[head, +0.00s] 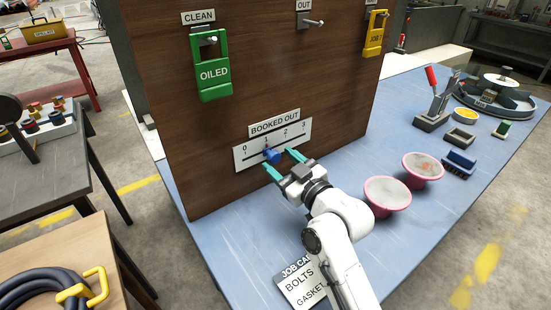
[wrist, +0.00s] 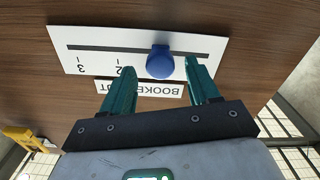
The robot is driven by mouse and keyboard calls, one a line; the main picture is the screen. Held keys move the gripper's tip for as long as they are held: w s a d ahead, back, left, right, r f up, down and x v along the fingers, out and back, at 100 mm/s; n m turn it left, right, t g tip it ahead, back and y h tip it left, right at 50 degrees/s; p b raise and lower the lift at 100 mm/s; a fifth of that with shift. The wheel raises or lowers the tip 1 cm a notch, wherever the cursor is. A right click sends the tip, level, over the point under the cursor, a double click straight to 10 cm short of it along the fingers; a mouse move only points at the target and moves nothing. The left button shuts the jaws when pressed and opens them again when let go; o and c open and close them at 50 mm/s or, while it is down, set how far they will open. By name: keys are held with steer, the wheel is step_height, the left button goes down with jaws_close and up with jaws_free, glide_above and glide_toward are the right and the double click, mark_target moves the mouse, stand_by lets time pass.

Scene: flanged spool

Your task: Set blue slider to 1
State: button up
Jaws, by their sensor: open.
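The blue slider (head: 271,155) is a round knob on the slot of a white scale plate (head: 290,134) marked 0 to 3, under a BOOKED OUT label on the wooden board. In the head view it sits just below the 1. In the wrist view the blue slider (wrist: 160,62) covers the spot where the 1 would be; the 2 and 3 show upside down to its left. My gripper (head: 281,163) is open, with teal fingers on either side of the knob. In the wrist view my gripper (wrist: 158,68) shows gaps on both sides, the smaller on the right.
An empty metal peg (head: 314,22) sticks out under OUT. Two pink bowls (head: 387,196) stand on the blue bench right of my arm. A job card (head: 300,284) lies in front.

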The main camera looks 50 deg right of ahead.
steer(key=b+v, duration=0.1)
steer(key=v, duration=0.6)
steer(key=shift+s, duration=0.35)
steer(key=shift+a, duration=0.15)
